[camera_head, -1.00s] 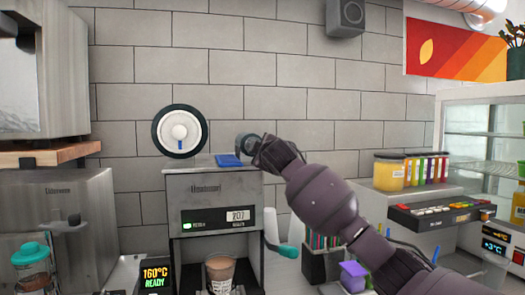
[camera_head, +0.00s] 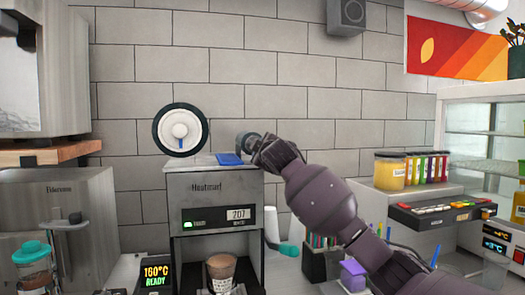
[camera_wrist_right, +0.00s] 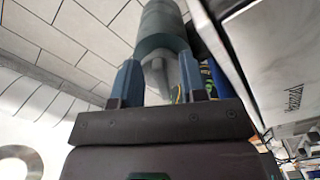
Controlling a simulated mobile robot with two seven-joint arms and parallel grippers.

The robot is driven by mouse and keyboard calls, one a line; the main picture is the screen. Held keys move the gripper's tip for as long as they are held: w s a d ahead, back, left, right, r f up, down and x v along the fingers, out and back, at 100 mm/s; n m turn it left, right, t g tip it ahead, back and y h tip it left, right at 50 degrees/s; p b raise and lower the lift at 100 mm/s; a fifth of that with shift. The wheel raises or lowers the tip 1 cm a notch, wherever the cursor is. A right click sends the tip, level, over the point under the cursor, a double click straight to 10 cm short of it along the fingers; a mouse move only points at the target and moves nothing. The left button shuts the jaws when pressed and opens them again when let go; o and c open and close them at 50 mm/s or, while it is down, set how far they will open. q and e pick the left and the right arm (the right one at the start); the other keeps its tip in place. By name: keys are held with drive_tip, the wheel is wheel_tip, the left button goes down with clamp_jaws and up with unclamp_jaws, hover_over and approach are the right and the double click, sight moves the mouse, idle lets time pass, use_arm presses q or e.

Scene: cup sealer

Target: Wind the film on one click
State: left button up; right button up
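The cup sealer (camera_head: 213,205) stands against the tiled wall, its display reading 207 beside a green light. A white film reel with a dark rim (camera_head: 163,133) stands upright above its top left. A grey-green roller (camera_head: 241,143) sits at the top right and also shows in the right wrist view (camera_wrist_right: 163,22). My right gripper (camera_wrist_right: 160,72) is at the roller's end. Its two blue-grey fingers are apart, with a pale grey part between them; I cannot tell whether they press on it. My left gripper is out of view.
A brown cup (camera_head: 220,268) stands in the sealer's opening. A blue piece (camera_head: 229,159) lies on the sealer's top. A pen holder (camera_head: 318,262), a purple block (camera_head: 353,270) and jars (camera_head: 390,172) are to the right. A teal-lidded blender (camera_head: 33,268) is at left.

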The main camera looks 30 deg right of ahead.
drive_tip(key=b+v, duration=0.2)
drive_tip(key=v, duration=0.8)
drive_tip(key=shift+s, duration=0.4)
drive_tip(key=shift+a, duration=0.1)
idle(0.3)
